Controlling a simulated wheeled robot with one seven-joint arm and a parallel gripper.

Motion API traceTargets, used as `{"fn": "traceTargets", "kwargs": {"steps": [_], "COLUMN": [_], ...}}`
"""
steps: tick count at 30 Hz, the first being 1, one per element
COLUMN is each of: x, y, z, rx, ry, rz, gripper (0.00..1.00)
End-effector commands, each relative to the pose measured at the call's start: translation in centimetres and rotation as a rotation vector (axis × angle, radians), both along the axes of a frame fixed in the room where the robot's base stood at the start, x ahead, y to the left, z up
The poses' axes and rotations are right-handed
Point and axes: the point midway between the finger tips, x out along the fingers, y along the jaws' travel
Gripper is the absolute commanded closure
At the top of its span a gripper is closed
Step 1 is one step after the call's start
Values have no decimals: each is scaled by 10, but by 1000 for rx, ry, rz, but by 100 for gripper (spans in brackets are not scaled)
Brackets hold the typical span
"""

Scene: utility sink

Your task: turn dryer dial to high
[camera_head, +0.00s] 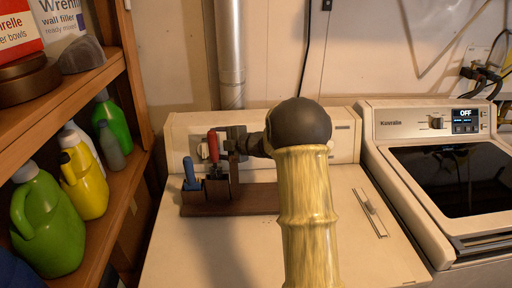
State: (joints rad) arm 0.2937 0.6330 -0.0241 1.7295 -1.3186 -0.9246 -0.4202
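Which machine is the dryer is not certain. My gripper (234,146) is in front of the left machine's panel, close to that knob and well left of the silver dial. My own arm partly hides it, and its fingers are too small and dark to tell open from shut.
A brown holder (245,200) with a red-handled item (213,145) and a blue-handled item (189,170) stands on the left machine, just below my gripper. A wooden shelf (118,180) with several bottles is at the left. A metal pipe (230,50) rises behind.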

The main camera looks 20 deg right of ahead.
Motion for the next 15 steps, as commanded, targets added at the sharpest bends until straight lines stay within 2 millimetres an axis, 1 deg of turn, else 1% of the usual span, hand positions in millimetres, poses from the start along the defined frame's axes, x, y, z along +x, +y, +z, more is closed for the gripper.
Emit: {"fn": "traceTargets", "kwargs": {"steps": [15], "x": [-23], "y": [-17], "z": [7], "rx": [0], "ry": [1], "rz": [-1], "gripper": [30]}}
